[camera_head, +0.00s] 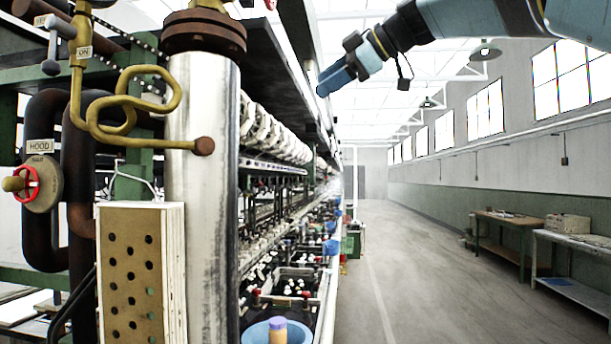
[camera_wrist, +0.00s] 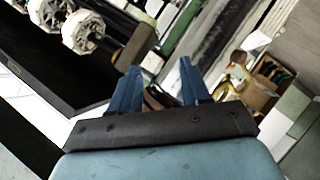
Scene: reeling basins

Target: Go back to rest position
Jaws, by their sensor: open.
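My gripper (camera_head: 322,84) is raised high at the top centre of the head view, at the end of my blue arm reaching in from the upper right. Its blue fingers point left toward the reeling machine (camera_head: 290,150). In the wrist view my gripper (camera_wrist: 157,85) shows two blue fingers spread apart. No object is visible between them. The gripper is open.
A thick metal pipe (camera_head: 203,190) and a perforated box (camera_head: 143,275) stand close at the left. A blue basin (camera_head: 262,333) with a bobbin is at the bottom centre. The aisle floor (camera_head: 420,270) is clear. Tables (camera_head: 510,220) line the right wall.

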